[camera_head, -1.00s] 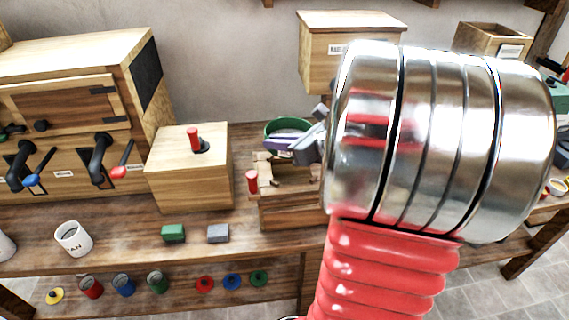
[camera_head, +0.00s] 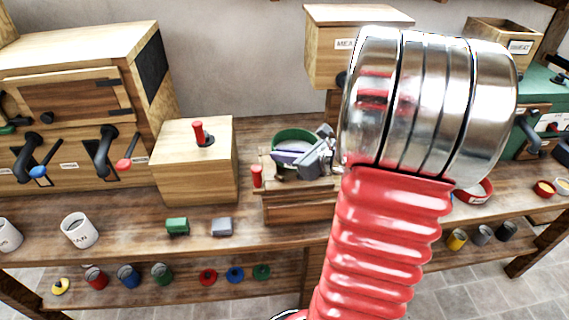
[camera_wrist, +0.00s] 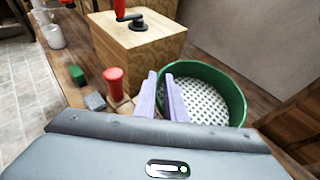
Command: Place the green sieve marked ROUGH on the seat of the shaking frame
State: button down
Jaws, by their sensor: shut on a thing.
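The green sieve (camera_head: 296,132) is a round green ring with a pale perforated mesh, also seen in the wrist view (camera_wrist: 236,98). My gripper (camera_head: 290,157) is shut on its rim. In the wrist view my two lilac fingers (camera_wrist: 165,85) reach the sieve's left side. The sieve is over or just behind the wooden shaking frame (camera_head: 300,210), which has a red knob (camera_head: 257,175). I cannot tell whether the sieve touches the frame. The seat is mostly hidden by my gripper and the sieve. No ROUGH marking is readable.
A wooden box with a red-handled crank (camera_head: 195,165) stands close left of the frame. Green (camera_head: 177,226) and grey (camera_head: 222,227) blocks lie in front of that box. A wooden bin (camera_head: 330,60) is above and behind. My arm hides the bench to the right.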

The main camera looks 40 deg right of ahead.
aim_at(283, 165)
jog(key=shift+s+f, duration=0.1)
jog(key=shift+f, duration=1.7)
jog(key=c, duration=1.8)
grip_release()
jog(key=v, duration=1.2)
